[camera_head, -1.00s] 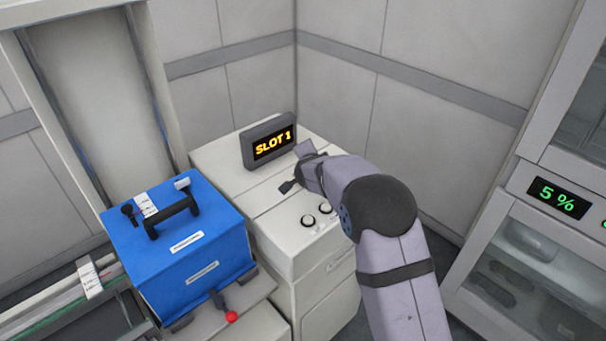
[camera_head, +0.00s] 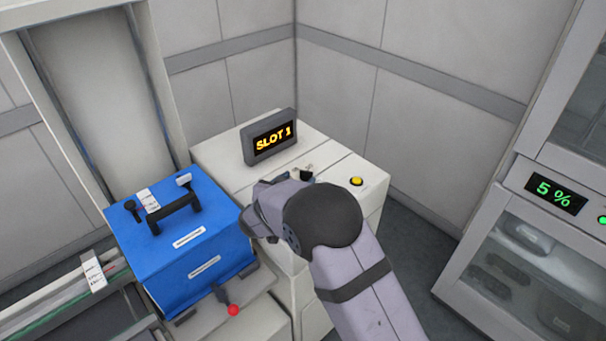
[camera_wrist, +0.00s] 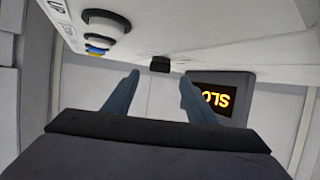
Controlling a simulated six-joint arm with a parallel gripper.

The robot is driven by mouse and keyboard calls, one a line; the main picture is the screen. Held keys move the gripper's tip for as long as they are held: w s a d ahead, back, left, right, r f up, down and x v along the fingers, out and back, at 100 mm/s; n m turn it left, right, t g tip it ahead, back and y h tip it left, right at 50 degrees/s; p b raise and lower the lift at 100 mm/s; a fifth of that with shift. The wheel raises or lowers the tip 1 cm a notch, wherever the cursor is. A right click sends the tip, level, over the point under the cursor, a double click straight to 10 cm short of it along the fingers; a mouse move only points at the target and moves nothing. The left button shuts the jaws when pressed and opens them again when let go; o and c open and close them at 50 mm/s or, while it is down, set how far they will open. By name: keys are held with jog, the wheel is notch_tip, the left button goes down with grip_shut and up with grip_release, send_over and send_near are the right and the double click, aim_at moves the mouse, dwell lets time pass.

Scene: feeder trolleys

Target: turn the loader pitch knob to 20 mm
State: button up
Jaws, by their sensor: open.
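A small black knob (camera_head: 306,176) stands on the white cabinet top beside a small pale label, just beyond my wrist; I cannot read its setting. In the wrist view, which is upside down, a dark block (camera_wrist: 160,64), probably this knob, shows beyond and between my fingertips, with no visible contact. My gripper (camera_wrist: 158,82) is open and empty.
The blue box (camera_head: 205,252) with a black handle stands left of the cabinet (camera_head: 225,160). A "SLOT 1" display (camera_head: 269,138) stands at the back of the cabinet top. A yellow button (camera_head: 356,181) is to the right. Round buttons (camera_wrist: 105,22) show near my left finger in the wrist view.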

aim_at(306, 173)
jog(key=shift+p+x, duration=0.8)
jog(key=shift+x, duration=1.85)
jog(key=shift+c, duration=0.4)
jog(key=c, duration=1)
